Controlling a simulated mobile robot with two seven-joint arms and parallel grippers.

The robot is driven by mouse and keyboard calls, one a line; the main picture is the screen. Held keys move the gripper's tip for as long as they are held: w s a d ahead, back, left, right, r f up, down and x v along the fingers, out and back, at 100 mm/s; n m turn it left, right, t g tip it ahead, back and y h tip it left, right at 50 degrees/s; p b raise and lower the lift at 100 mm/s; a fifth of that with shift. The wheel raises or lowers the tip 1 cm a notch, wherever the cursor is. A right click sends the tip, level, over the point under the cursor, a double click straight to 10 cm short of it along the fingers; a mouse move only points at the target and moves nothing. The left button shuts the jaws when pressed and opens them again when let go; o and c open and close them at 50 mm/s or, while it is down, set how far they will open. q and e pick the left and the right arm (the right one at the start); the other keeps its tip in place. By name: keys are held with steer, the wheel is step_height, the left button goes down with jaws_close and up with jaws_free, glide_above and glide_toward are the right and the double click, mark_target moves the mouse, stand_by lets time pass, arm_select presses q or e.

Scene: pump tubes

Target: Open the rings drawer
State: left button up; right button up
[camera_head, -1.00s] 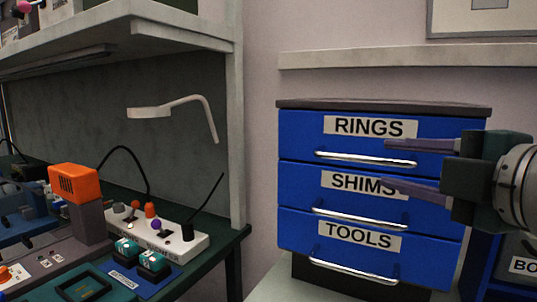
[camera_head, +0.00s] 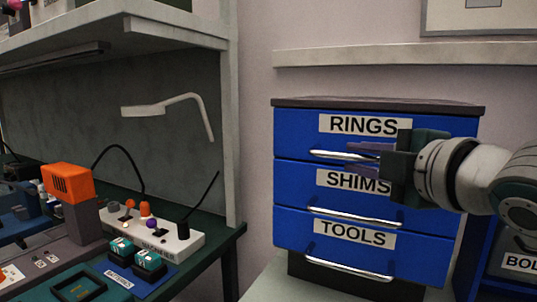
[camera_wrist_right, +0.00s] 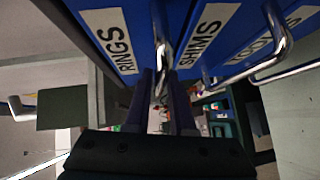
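The blue drawer cabinet (camera_head: 290,180) stands at the right in the head view. Its top drawer, the rings drawer (camera_head: 293,132), bears a RINGS label and looks flush with the drawers below. My right gripper (camera_head: 352,155) is at the right part of that drawer's silver handle (camera_head: 325,154), with its fingers drawn close together. In the right wrist view the handle (camera_wrist_right: 163,52) runs between the two fingers, which appear shut on it. The gripper hides the handle's right end. My left gripper is not in view.
The shims drawer (camera_head: 293,180) and tools drawer (camera_head: 290,226) lie below, with handles jutting out. A workbench (camera_head: 222,240) with a power strip (camera_head: 177,240) stands at the left. A shelf (camera_head: 450,54) runs above the cabinet.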

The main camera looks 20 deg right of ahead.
jaws_close()
stand_by(1.0)
